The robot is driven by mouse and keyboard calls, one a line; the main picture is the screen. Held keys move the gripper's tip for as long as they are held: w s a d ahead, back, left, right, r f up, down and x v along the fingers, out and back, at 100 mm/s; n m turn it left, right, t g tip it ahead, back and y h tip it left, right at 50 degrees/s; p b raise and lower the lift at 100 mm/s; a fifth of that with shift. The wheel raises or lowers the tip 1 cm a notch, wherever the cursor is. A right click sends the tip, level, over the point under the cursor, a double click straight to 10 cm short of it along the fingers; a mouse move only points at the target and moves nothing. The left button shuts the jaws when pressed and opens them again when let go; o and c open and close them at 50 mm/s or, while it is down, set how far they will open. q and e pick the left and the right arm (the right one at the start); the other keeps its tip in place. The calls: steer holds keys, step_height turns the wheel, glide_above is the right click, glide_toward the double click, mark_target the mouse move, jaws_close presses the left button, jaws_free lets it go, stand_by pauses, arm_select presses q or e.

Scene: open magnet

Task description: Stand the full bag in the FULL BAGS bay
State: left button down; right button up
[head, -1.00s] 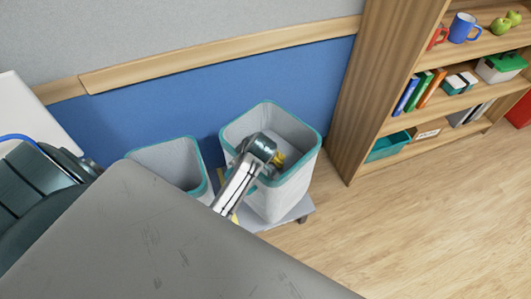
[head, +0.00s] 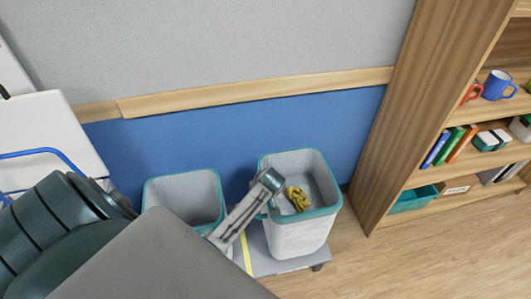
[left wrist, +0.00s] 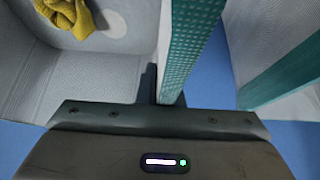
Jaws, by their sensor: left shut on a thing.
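Two pale bags with teal rims show side by side in the head view. The right bag (head: 300,238) holds a crumpled yellow cloth (head: 298,198); the cloth also shows in the left wrist view (left wrist: 68,14). The left bag (head: 183,203) looks empty in the part I can see. My left gripper (head: 268,192) is at the left side of the right bag, shut on its teal-edged wall (left wrist: 190,40). The fingertips are mostly hidden in the head view. I see no readable bay label. My right gripper is not in view.
A low grey platform (head: 262,266) with a yellow strip (head: 247,254) lies beneath the bags. The blue wall (head: 240,128) is close behind. A wooden shelf unit (head: 390,150) stands to the right, with open floor (head: 400,265) before it.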

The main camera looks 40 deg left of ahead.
arm_select(q)
steer(key=shift+w+f, duration=0.15)
steer(key=shift+f, duration=1.85)
steer(key=c, duration=1.6)
jaws_free()
steer(key=shift+s, duration=0.2)
steer(key=v, duration=1.2)
